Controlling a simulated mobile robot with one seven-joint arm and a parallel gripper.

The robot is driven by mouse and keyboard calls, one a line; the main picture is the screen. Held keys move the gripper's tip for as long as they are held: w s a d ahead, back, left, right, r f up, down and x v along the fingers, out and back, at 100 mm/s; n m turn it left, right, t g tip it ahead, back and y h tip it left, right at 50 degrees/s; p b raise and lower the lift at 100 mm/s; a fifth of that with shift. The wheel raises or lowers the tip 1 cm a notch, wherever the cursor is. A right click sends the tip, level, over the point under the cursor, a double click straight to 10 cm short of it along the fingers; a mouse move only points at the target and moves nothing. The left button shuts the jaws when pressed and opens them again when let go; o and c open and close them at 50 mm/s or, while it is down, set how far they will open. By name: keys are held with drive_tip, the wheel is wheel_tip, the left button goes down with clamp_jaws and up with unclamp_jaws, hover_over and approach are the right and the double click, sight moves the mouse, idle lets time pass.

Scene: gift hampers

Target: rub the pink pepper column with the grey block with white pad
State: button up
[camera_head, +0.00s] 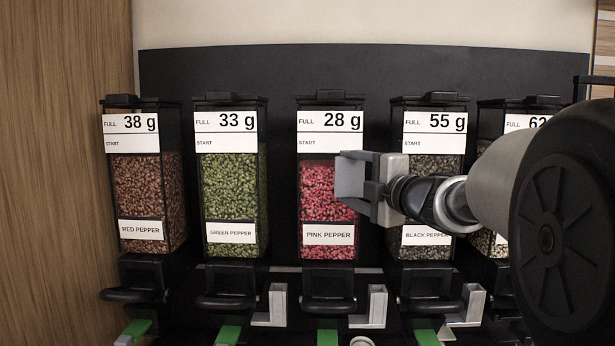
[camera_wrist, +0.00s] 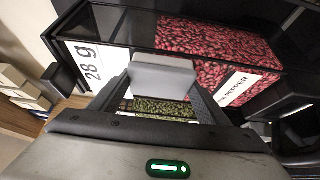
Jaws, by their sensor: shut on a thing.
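The pink pepper column (camera_head: 318,180) is the middle clear dispenser, full of pink-red grains, with a "28 g" label on top and a "PINK PEPPER" label below. It also shows in the wrist view (camera_wrist: 215,50), running across the picture. My gripper (camera_head: 365,184) is at the right edge of this column, in front of it. It is shut on a grey block (camera_wrist: 160,77), which also shows in the head view (camera_head: 350,174) overlapping the column's right side. The white pad is not visible. I cannot tell whether the block touches the column.
Red pepper (camera_head: 148,185), green pepper (camera_head: 231,185) and black pepper (camera_head: 432,172) columns stand beside it, with another at the far right. Black handles (camera_head: 327,305) and grey brackets (camera_head: 376,306) stick out below. A wooden panel (camera_head: 65,170) closes the left side.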

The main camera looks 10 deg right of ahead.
sight(336, 177)
drive_tip(key=shift+d, duration=0.3)
drive_tip(key=shift+a, duration=0.15)
drive_tip(key=shift+w+a+r+b, duration=0.1)
drive_tip(key=shift+w+a+b, duration=0.1)
drive_tip(key=shift+a, duration=0.4)
drive_tip(key=shift+w+a+b, duration=0.1)
drive_tip(key=shift+a+b, duration=0.1)
drive_tip(key=shift+a, duration=0.4)
drive_tip(key=shift+w+a+r+b, duration=0.1)
drive_tip(key=shift+w+a+b, duration=0.1)
drive_tip(key=shift+a, duration=0.4)
drive_tip(key=shift+f, duration=0.1)
drive_tip(key=shift+s, duration=0.1)
drive_tip(key=shift+s+f, duration=0.15)
drive_tip(key=shift+s, duration=0.3)
drive_tip(key=shift+s+a+b, duration=0.2)
drive_tip(key=shift+s+b, duration=0.05)
drive_tip(key=shift+s, duration=0.9)
drive_tip(key=shift+s+a+b, duration=0.2)
drive_tip(key=shift+s, duration=0.95)
